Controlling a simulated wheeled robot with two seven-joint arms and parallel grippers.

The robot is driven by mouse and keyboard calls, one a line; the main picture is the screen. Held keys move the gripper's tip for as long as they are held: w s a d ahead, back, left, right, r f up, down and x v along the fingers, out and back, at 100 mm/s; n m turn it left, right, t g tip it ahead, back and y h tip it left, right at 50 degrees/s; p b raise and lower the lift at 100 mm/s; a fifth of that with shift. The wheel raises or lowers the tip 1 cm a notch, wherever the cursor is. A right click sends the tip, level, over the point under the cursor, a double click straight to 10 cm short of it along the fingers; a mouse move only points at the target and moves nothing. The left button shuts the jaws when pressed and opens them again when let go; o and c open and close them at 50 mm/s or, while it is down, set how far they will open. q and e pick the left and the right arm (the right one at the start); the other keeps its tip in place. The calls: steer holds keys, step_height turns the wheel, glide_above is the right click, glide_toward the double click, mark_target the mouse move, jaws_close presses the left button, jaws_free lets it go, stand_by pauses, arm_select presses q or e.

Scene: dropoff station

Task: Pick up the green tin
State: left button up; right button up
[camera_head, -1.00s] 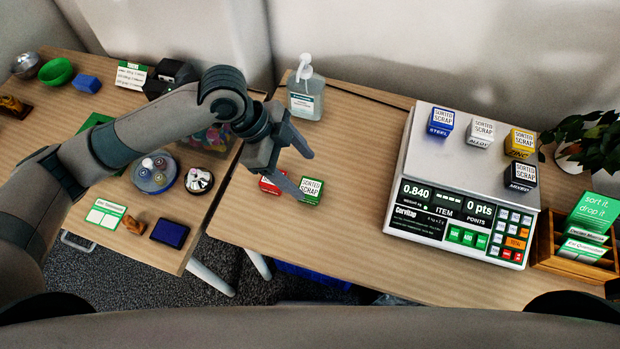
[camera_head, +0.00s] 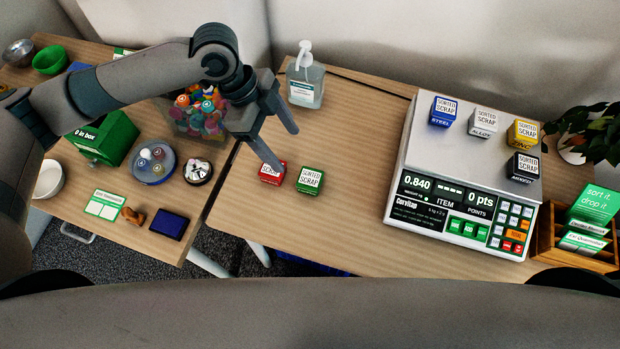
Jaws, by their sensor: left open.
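The green tin (camera_head: 310,180) is a small cube with a white "Sorted Scrap" top. It stands on the right-hand table, just right of a similar red tin (camera_head: 271,173). My left gripper (camera_head: 286,150) is open and empty above and to the left of the green tin. Its lower finger reaches down near the red tin; whether it touches the tin I cannot tell. Its other finger points right, above the table behind the tins. My right gripper is not in view.
A white scale (camera_head: 398,213) carries several tins, right of the green tin. A sanitizer bottle (camera_head: 305,82) stands behind. A clear tub (camera_head: 180,128) of colourful pieces is left of my gripper. The tabletop (camera_head: 345,225) between green tin and scale is bare.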

arm_select(q)
steer(key=p, duration=0.3)
glide_above(309, 177)
steer(key=a, duration=0.2)
step_height(309, 177, down, 9)
steer(key=shift+r, duration=0.1)
steer(key=shift+s+d+f, duration=0.1)
steer(key=shift+d+f, duration=0.1)
steer(key=shift+f, duration=0.45)
steer(key=shift+d+f+p, duration=0.25)
steer(key=shift+f+p, duration=0.15)
steer(key=shift+f, duration=0.25)
steer(key=p+x, duration=0.1)
steer(key=x, duration=0.2)
steer(key=shift+d+f, duration=0.1)
steer(key=shift+f, duration=0.3)
steer(key=c, duration=1.2)
